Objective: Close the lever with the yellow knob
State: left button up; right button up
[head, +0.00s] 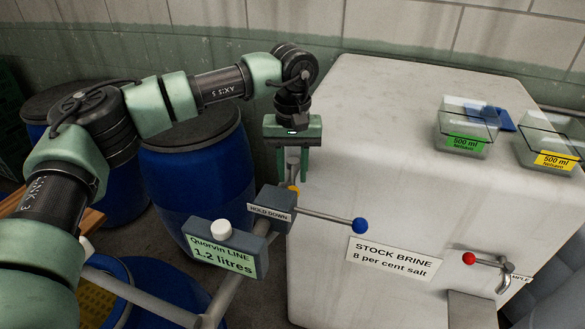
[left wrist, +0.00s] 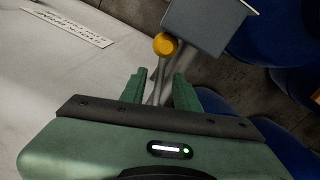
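The yellow knob (head: 293,190) shows just below my left gripper (head: 292,178), partly hidden behind the grey HOLD DOWN box (head: 269,213). In the left wrist view the yellow knob (left wrist: 165,45) lies beyond the fingertips, against the grey box (left wrist: 207,30). My left gripper (left wrist: 159,77) is open, its two green fingers apart. Grey metal rods show through the gap between the fingers; I cannot tell whether any finger touches them. My right gripper is not in view.
A rod with a blue knob (head: 360,225) sticks out right of the box. A small red-knobbed tap (head: 469,258) is on the white tank (head: 400,130). The Quorvin LINE sign box (head: 222,250) stands in front. Blue drums (head: 190,170) stand at left.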

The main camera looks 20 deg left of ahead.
pick_arm(q)
grip_shut()
jog(key=shift+r, duration=0.1)
dwell(1.3)
